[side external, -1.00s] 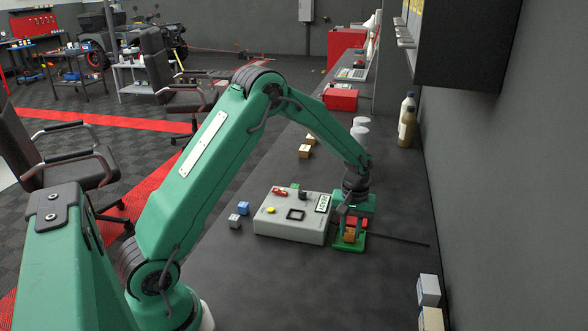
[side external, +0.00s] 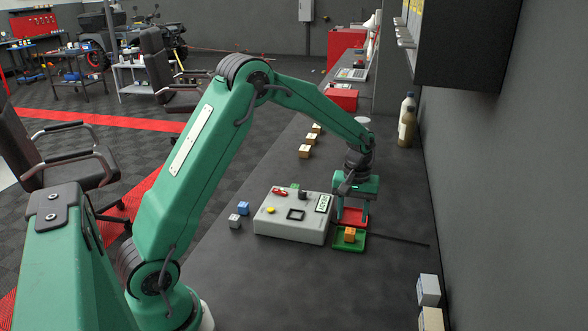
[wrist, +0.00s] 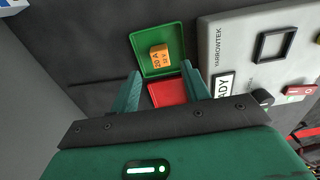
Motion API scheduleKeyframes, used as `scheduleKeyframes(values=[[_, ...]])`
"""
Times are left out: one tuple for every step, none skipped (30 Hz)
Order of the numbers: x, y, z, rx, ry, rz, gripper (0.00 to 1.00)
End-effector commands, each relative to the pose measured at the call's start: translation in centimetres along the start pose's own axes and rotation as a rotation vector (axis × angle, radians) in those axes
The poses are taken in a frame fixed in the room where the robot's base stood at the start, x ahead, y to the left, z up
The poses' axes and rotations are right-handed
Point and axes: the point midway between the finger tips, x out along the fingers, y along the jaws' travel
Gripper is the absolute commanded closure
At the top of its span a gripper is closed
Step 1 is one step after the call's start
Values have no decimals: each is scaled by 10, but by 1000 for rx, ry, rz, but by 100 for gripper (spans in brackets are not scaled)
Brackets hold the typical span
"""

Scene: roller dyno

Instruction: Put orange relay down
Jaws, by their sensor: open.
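The orange relay (side external: 350,234) rests on the green tray (side external: 341,247) beside the grey tester box. It also shows in the wrist view (wrist: 159,56), with dark lettering on its top, inside the green tray (wrist: 148,72). A red tray (side external: 358,215) adjoins the green one and is empty where it shows in the wrist view (wrist: 168,92). My gripper (side external: 353,211) is open and empty, above the trays and clear of the relay. In the wrist view its two fingers (wrist: 161,82) stand apart over the red tray.
The grey tester box (side external: 289,230) stands just left of the trays. Blue (side external: 243,208) and grey (side external: 234,221) blocks lie left of it. Several tan blocks (side external: 305,151) lie farther back. Bottles (side external: 407,122) stand by the right wall.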

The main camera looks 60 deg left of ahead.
Motion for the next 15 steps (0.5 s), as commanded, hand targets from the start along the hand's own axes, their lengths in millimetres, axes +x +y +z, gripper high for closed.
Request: scheduleKeyframes(values=[[-10,1,-1,0,4,3,54],[-15,0,-1,0,3,2,54],[-22,0,0,0,4,3,54],[-26,0,0,0,3,2,54],[-31,0,0,0,2,2,54],[-37,0,-1,0,3,2,54],[-41,0,0,0,3,2,54],[-45,0,0,0,3,2,54],[-49,0,0,0,2,2,54],[-52,0,0,0,1,1,54],[-55,0,0,0,1,1,54],[-58,0,0,0,2,1,54],[-60,0,0,0,2,1,54],[-62,0,0,0,1,1,54],[-64,0,0,0,1,1,54]])
